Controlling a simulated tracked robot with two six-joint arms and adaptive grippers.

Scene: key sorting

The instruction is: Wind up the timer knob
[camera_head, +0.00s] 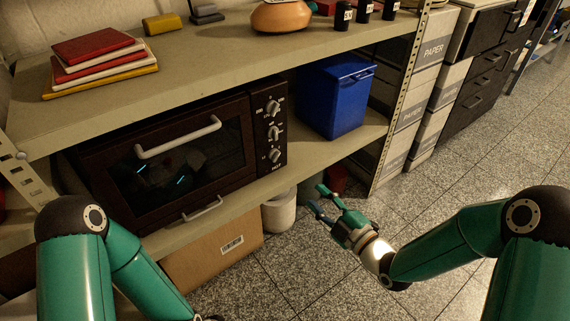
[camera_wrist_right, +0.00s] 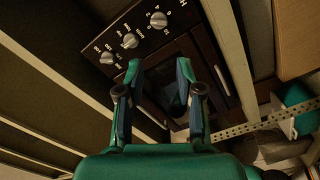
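A dark toaster oven (camera_head: 176,163) sits on the middle shelf. Its right-hand panel carries three silver knobs: a top knob (camera_head: 272,108), a middle knob (camera_head: 274,132) and a bottom knob (camera_head: 274,156). I cannot read which one is the timer. My right gripper (camera_head: 317,197) is open and empty, in front of the shelf, lower and to the right of the panel, touching nothing. My left gripper is out of view; its arm runs off the bottom edge.
A blue bin (camera_head: 336,97) stands right of the oven on the same shelf. A cardboard box (camera_head: 213,262) and a white container (camera_head: 279,212) are below. The upper shelf holds books (camera_head: 97,50) and a clay pot (camera_head: 281,16). A perforated shelf post (camera_head: 404,100) stands at the right.

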